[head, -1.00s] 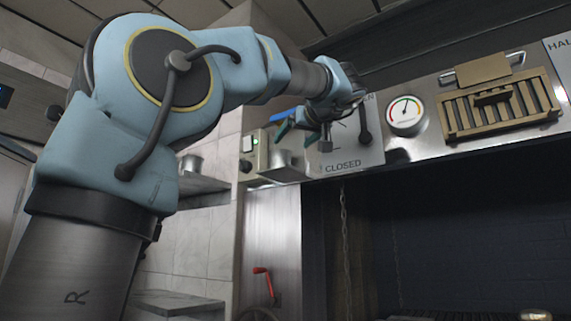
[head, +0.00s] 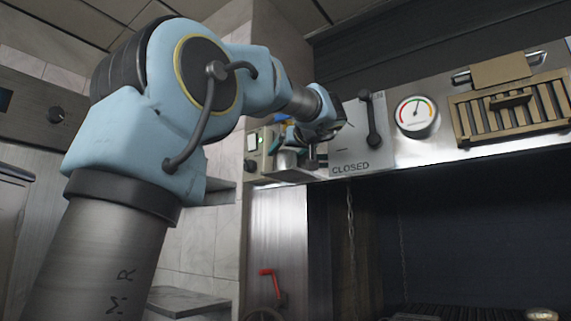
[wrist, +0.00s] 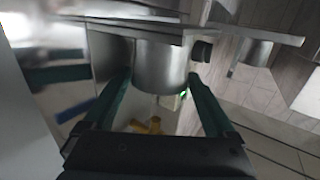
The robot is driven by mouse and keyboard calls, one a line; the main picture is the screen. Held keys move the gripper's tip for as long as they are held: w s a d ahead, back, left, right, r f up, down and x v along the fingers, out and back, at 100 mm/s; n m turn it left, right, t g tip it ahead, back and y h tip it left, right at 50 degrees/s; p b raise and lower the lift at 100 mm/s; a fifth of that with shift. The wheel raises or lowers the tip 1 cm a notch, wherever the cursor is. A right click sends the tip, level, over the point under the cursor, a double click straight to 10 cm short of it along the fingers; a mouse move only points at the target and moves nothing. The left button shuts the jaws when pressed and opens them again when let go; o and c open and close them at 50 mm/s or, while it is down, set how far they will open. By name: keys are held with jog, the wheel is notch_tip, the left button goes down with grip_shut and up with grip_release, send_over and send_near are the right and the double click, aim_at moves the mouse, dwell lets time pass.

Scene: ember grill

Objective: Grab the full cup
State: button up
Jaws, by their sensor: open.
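A metal cup (wrist: 160,65) shows in the wrist view between the green fingers of my open gripper (wrist: 160,80), one finger on each side. I cannot tell whether the fingers touch it. In the head view my gripper (head: 292,137) is at the control panel's left end, and a metal cup (head: 288,160) shows partly behind it. A second metal cup (wrist: 252,54) sits on a shelf in the wrist view, apart from my gripper. The contents of both cups are hidden, so I cannot tell which is full.
A panel with a lever marked CLOSED (head: 372,125), a gauge (head: 416,116) and a brass grate (head: 510,110) runs right of my gripper. A red-handled crank (head: 268,275) is below. The dark grill opening (head: 460,230) lies lower right. Shelves (head: 185,300) stand at the left wall.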

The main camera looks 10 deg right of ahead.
jog(key=c, duration=1.2)
jog(key=shift+r, duration=0.1)
